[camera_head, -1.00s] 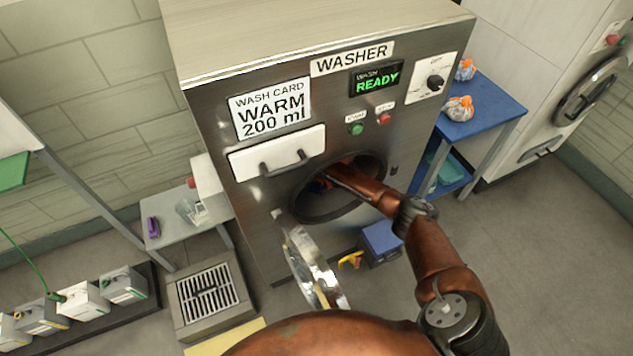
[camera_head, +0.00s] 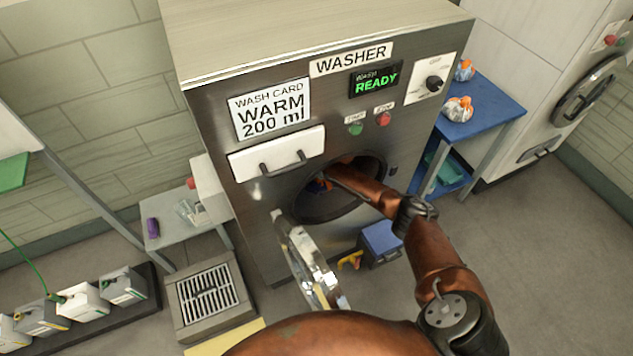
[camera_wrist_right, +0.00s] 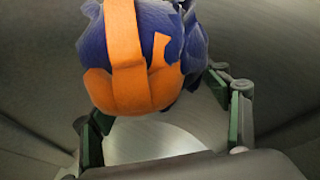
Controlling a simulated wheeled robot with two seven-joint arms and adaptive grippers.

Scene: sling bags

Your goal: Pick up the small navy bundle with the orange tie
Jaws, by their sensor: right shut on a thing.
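The small navy bundle with the orange tie (camera_wrist_right: 190,45) fills the upper middle of the right wrist view, inside the washer drum. A bit of its blue and orange shows through the washer's round opening (camera_head: 322,186) in the head view. My right gripper (camera_wrist_right: 165,120) is shut on the bundle, one green-padded finger on each side of it. In the head view my right arm reaches into the opening and its fingers are mostly hidden inside. My left gripper is not in view.
The round washer door (camera_head: 308,262) hangs open below the opening. A blue table (camera_head: 495,115) at the right bears white-and-orange bundles (camera_head: 459,109). A blue box (camera_head: 381,240) stands on the floor by the washer. A drain grate (camera_head: 207,297) lies at the left.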

